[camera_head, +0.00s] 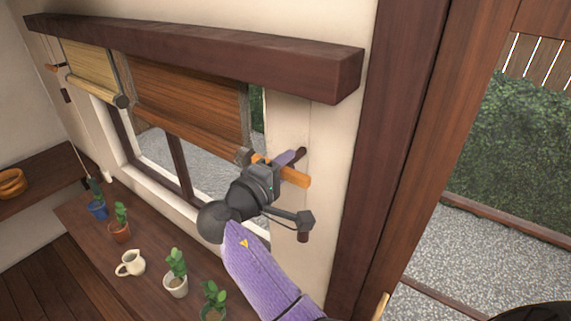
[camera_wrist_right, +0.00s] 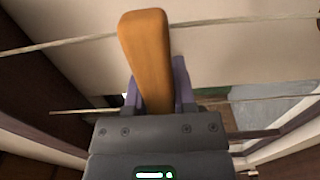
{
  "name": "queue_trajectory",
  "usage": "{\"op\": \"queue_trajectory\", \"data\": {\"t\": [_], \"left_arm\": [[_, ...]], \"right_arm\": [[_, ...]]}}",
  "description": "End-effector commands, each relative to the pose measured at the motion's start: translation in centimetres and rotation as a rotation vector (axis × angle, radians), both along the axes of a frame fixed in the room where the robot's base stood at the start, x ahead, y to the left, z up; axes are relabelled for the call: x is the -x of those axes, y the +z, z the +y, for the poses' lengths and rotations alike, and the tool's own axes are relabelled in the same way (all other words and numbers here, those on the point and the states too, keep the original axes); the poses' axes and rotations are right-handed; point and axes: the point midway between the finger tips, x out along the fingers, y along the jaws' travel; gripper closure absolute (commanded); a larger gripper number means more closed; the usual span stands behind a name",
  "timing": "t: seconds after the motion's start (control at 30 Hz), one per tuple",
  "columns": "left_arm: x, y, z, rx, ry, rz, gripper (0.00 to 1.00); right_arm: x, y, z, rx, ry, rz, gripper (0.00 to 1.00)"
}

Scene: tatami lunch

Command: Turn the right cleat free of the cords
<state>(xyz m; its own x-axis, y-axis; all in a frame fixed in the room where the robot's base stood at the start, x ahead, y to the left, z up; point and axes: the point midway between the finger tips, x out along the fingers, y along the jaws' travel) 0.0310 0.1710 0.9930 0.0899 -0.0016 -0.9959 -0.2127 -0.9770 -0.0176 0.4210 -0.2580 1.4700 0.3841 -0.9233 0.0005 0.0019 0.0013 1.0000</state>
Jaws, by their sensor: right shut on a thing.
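The right cleat (camera_head: 296,177) is a light orange wooden bar on the wall strip right of the window. It slants down to the right in the head view. My right gripper (camera_head: 277,165) is shut on it. In the right wrist view the cleat (camera_wrist_right: 146,55) stands up between the two purple fingers of the gripper (camera_wrist_right: 158,90). One thin cord (camera_wrist_right: 65,43) passes at the cleat's far end, and another (camera_wrist_right: 85,112) runs near the fingers. Whether either cord touches the cleat is unclear. My left gripper is not in view.
A brown blind (camera_head: 190,95) and a paler blind (camera_head: 88,68) hang under a dark beam (camera_head: 200,50). Potted plants (camera_head: 175,283) and a cream jug (camera_head: 131,263) stand on the shelf (camera_head: 85,225) below my right arm. A dark post (camera_head: 385,130) rises to the right.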

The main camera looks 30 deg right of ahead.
Motion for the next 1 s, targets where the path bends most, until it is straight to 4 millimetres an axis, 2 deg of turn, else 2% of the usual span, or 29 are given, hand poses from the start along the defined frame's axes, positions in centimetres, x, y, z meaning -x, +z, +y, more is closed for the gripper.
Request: {"op": "queue_trajectory", "data": {"t": [0.37, 0.6, 1.0], "left_arm": [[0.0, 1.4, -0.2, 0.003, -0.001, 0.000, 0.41], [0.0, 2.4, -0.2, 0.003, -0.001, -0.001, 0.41], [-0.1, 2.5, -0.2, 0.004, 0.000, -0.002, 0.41]], "right_arm": [[0.0, 0.1, 0.0, 0.057, -0.003, 0.144, 1.00], [0.1, 0.0, 0.0, 0.140, -0.003, 0.345, 1.00], [0.0, -0.1, 0.0, 0.286, -0.002, 0.695, 1.00]]}}
